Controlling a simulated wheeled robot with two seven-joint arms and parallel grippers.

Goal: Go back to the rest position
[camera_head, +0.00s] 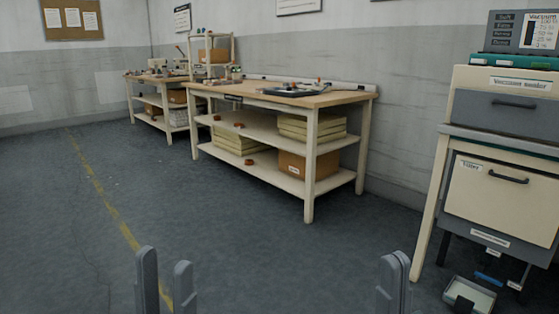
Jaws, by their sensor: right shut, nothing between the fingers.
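My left gripper (165,262) shows at the bottom edge, left of the middle. Its two grey fingers stand upright with a gap between them, and only floor shows in the gap. My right gripper (396,262) shows at the bottom edge, right of the middle. Its fingers are together with nothing between them. Both grippers are in front of the floor and apart from all furniture. The arms behind the fingers are out of view.
A workbench (272,94) with shelves of yellowish stacks and a cardboard box (293,167) stands along the wall. A vacuum sealer (503,140) stands at the right, a pedal (470,297) beneath it. The floor (220,230) with a yellow line (110,208) is clear.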

